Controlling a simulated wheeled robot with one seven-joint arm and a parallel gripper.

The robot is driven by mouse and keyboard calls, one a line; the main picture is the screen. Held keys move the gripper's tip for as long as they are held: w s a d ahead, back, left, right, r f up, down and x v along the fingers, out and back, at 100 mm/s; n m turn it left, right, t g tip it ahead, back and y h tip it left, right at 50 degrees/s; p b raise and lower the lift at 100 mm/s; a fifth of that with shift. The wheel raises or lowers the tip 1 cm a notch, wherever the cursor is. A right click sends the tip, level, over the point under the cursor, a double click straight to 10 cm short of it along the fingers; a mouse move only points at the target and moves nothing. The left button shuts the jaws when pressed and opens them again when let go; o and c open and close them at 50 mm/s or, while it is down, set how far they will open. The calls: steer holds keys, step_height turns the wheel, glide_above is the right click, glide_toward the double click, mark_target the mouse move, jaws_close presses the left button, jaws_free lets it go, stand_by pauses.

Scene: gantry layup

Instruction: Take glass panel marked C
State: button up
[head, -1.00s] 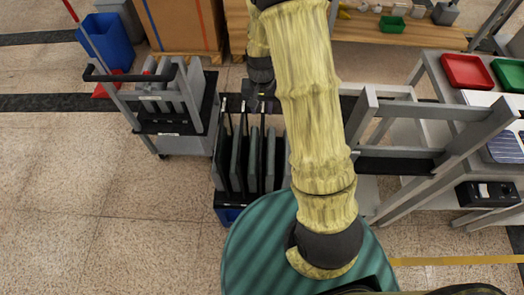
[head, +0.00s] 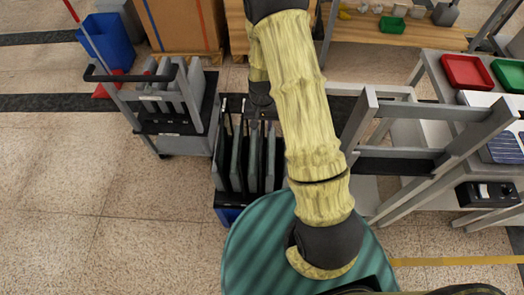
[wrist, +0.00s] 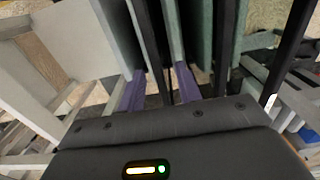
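Several upright dark and grey-green panels (head: 253,162) stand side by side in a floor rack (head: 228,215) with a blue base, left of my arm in the head view. No letter is readable, so I cannot tell which panel is marked C. My gripper (head: 260,108) is at the rack's far upper edge, mostly hidden by my wrist. In the wrist view, pale and grey-green panels (wrist: 195,35) and dark upright bars stand close in front of the gripper body.
A grey cart (head: 172,125) with upright plates stands left of the rack. A grey frame table (head: 430,140) is close on the right, with a red tray (head: 467,71) and a green tray (head: 509,74). A wooden bench (head: 400,28) is behind.

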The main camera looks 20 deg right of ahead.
steer(key=shift+f, duration=1.65)
steer(key=shift+s, duration=0.15)
jaws_close()
steer(key=shift+w+r, duration=0.1)
steer(key=shift+w, duration=0.1)
